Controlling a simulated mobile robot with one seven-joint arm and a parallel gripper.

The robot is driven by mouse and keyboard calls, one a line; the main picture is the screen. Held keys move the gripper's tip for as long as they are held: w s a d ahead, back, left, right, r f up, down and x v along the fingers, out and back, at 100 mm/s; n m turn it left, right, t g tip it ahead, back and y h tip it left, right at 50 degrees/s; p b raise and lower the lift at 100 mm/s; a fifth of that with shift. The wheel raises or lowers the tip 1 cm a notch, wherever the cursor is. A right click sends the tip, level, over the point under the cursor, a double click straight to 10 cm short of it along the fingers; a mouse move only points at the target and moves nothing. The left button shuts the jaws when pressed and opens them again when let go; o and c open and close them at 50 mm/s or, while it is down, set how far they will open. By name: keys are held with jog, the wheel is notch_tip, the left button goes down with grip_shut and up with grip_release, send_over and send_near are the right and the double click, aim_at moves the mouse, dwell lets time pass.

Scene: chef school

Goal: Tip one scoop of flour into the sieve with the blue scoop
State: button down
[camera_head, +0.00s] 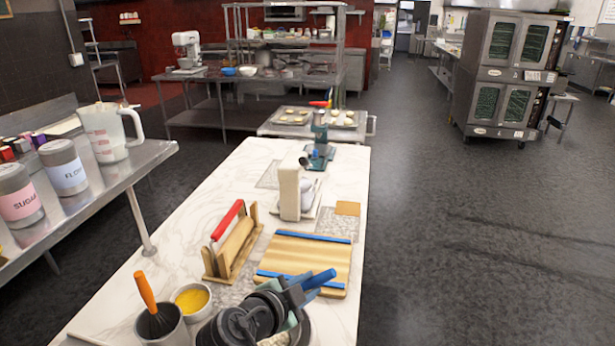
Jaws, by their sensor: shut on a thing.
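My gripper (291,304) is at the bottom centre, low over the near end of the marble counter. It is shut on the blue scoop (319,279), whose blue handle sticks out to the upper right. The scoop's bowl is hidden by my arm, so I cannot tell whether it holds flour. A round metal rim (306,331) shows just under my gripper, with something pale inside; I cannot tell whether it is the sieve or a bowl. A grey-lidded canister labelled flour (66,172) stands on the steel table at left.
A wooden board with blue strips (304,262) lies just beyond my gripper. A wooden holder with a red-handled tool (232,242) stands left of it. A bowl of yellow contents (193,299) and a metal pot with an orange-handled whisk (162,328) stand left of my arm.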

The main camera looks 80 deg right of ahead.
jog(key=r+y+p, duration=0.1)
jog(key=p, duration=0.2)
jog(key=shift+r, duration=0.2)
notch_tip(320, 180, up, 3)
jog(key=t+y+p, duration=0.1)
jog(key=y+p, duration=0.3)
jog(key=p, duration=0.1)
jog(key=t+y+p, duration=0.2)
jog(key=y+p, duration=0.2)
jog(key=p, duration=0.2)
jog(key=shift+d, duration=0.1)
jog(key=shift+f+t+y, duration=0.2)
jog(key=shift+t+y, duration=0.2)
jog(key=shift+y, duration=0.3)
